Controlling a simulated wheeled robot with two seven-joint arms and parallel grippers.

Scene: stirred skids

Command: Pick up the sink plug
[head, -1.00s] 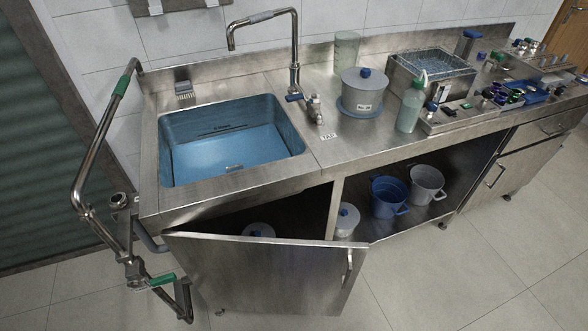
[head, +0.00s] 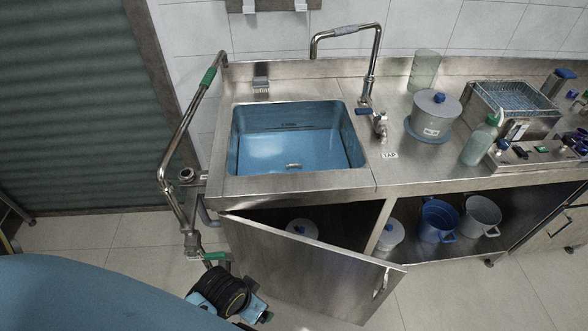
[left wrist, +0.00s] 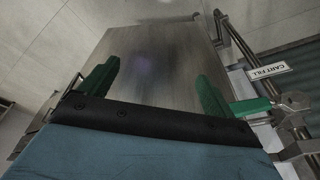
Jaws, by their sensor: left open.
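The blue sink basin (head: 262,150) is set in the steel counter in the head view. A small metallic piece (head: 293,166) lies on its floor; I cannot tell whether it is the sink plug or the drain fitting. My left gripper (left wrist: 159,72) is open in the left wrist view, its green fingers apart with nothing between them, facing a steel panel. In the head view my left wrist (head: 228,292) is low, in front of the cabinet, below and left of the basin. Its fingertips are not clear there. My right gripper is not in view.
A steel cabinet door (head: 310,265) stands open below the sink. A pipe stand (head: 180,150) with green handles rises left of the counter. A tall tap (head: 372,70) arches behind the basin. A lidded pot (head: 436,112) and a bottle (head: 480,140) stand to the right.

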